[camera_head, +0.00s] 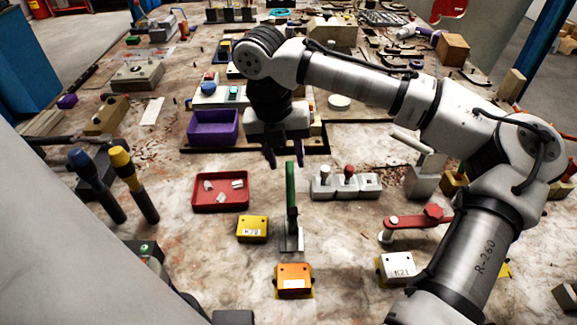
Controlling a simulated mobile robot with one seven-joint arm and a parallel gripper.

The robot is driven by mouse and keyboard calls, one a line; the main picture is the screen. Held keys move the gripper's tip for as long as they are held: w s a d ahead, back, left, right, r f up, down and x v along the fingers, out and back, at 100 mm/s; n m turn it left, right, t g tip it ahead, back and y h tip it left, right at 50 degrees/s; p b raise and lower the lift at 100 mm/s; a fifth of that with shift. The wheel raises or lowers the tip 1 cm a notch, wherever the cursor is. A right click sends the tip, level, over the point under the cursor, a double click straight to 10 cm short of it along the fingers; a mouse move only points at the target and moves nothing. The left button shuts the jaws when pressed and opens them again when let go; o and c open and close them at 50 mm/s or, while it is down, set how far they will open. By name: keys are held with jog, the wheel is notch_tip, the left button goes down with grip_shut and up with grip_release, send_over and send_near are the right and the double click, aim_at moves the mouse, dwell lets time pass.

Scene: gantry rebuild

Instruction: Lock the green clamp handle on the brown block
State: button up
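The green clamp handle (291,190) stands upright in the middle of the table, rising from a small grey metal base (291,239). My gripper (284,157) points down just behind the top of the handle in the picture. Its two dark fingers are spread apart and I see nothing held between them. The handle's top overlaps the gap near the right finger; I cannot tell whether they touch. No plainly brown block shows under the handle. An orange block (293,279) sits just in front of its base, and a brown box (453,50) stands far back right.
A red tray (220,205) and a yellow box (252,229) lie left of the handle. A grey three-part block (345,187) and a red lever (415,221) are to the right. A purple bin (213,142) is behind left. Two upright handles, blue and yellow (122,158), stand further left.

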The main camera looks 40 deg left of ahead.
aim_at(289, 171)
jog(key=shift+w+d+f, duration=0.1)
jog(key=shift+d+f, duration=0.05)
jog(key=shift+f, duration=0.8)
jog(key=shift+w+d+f, duration=0.1)
jog(key=shift+f, duration=0.85)
grip_shut()
